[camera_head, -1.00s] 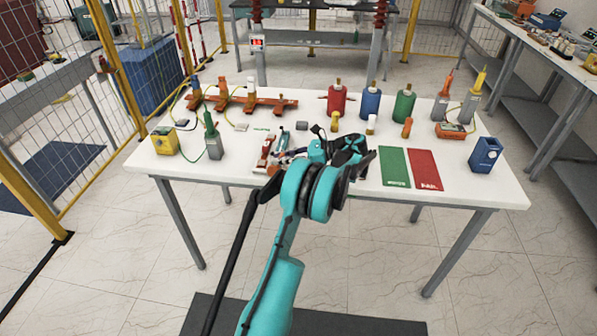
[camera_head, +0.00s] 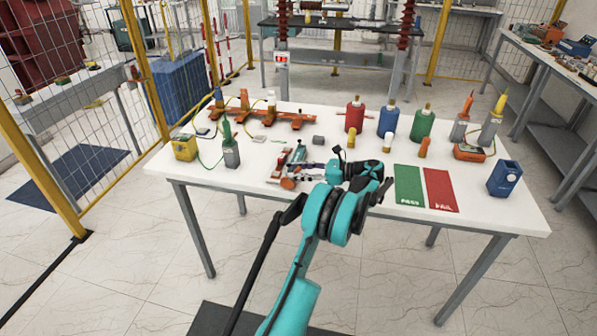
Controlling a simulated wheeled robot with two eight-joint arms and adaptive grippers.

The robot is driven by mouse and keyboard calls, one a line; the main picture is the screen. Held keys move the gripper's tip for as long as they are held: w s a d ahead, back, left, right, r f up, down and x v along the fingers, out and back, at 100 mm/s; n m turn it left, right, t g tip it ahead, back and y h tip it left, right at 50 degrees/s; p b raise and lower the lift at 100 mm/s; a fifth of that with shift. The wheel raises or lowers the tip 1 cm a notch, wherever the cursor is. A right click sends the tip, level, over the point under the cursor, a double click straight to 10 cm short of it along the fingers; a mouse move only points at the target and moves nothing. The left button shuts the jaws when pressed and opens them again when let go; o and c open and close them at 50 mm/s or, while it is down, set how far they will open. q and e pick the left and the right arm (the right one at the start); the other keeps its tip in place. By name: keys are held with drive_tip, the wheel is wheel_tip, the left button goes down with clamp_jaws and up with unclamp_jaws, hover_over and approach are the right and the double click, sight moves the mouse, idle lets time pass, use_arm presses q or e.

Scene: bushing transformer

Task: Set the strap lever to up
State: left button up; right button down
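I cannot make out the strap lever for certain. The gripper covers part of that area. My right gripper does not show.
An orange rack (camera_head: 262,114) stands at the back left. Red (camera_head: 355,117), blue (camera_head: 388,122) and green (camera_head: 422,126) bottle-like parts stand behind the gripper. A green PASS mat (camera_head: 408,186) and red FAIL mat (camera_head: 440,190) lie right. A blue box (camera_head: 504,178) stands near the right edge.

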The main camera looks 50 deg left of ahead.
use_arm(q)
drive_tip(key=v, duration=1.2)
idle(0.4)
